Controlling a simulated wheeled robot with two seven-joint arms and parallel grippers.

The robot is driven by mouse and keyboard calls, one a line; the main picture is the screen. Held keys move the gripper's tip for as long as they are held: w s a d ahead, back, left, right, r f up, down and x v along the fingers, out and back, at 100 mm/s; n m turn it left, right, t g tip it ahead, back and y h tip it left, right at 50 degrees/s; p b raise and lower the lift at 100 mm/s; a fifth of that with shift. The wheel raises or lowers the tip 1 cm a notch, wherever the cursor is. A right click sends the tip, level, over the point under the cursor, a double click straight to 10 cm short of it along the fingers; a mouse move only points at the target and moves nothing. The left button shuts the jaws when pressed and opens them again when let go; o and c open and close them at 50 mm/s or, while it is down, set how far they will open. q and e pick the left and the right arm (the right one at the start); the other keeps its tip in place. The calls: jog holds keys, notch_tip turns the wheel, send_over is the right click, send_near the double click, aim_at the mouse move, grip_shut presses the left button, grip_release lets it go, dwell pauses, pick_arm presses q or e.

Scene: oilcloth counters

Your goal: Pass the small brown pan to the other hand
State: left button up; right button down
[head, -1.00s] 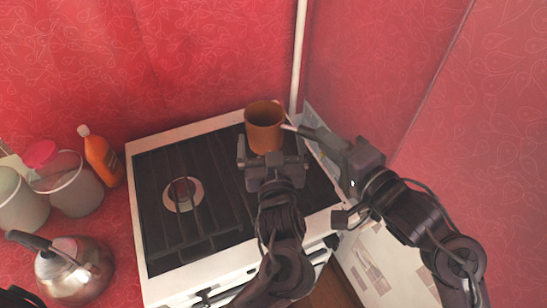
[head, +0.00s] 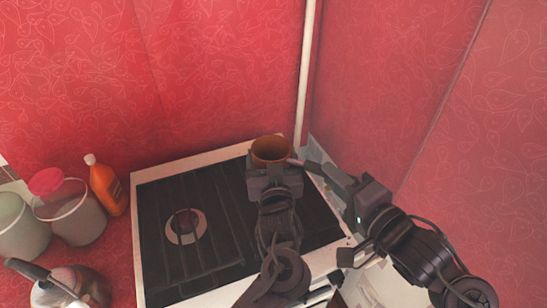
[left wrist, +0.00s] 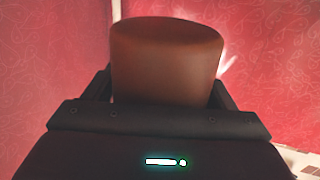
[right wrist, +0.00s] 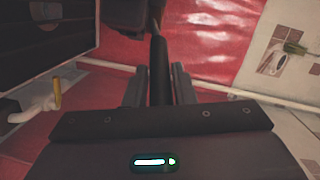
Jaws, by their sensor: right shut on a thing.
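The small brown pan (head: 270,151) is above the back right part of the stove in the head view. My right gripper (head: 325,174) is shut on its handle, which shows as a dark bar (right wrist: 159,75) between the fingers in the right wrist view. My left gripper (head: 273,172) is right in front of the pan body, partly covering it. In the left wrist view the pan body (left wrist: 166,65) stands between the left fingers, which are spread on either side of it. Contact between these fingers and the pan cannot be made out.
The stove (head: 160,225) has a dark grate and a white rim. At the left stand an orange bottle (head: 106,188), grey canisters (head: 75,215), one with a pink-red lid, and a metal kettle (head: 68,290). Red walls close off the back and right.

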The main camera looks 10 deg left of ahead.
pick_arm(q)
jog(key=shift+d, duration=0.4)
jog(key=c, duration=0.7)
pick_arm(e)
jog(key=shift+s+a+r, duration=0.1)
jog(key=shift+s+a, duration=0.1)
jog(key=shift+a, duration=0.1)
pick_arm(q)
jog(key=shift+r, duration=0.1)
jog(key=shift+c, duration=0.5)
pick_arm(e)
jog(key=c, duration=1.5)
grip_release()
pick_arm(q)
jog(key=shift+a, duration=0.15)
pick_arm(e)
jog(key=o, duration=0.4)
jog(key=shift+w+d, duration=0.1)
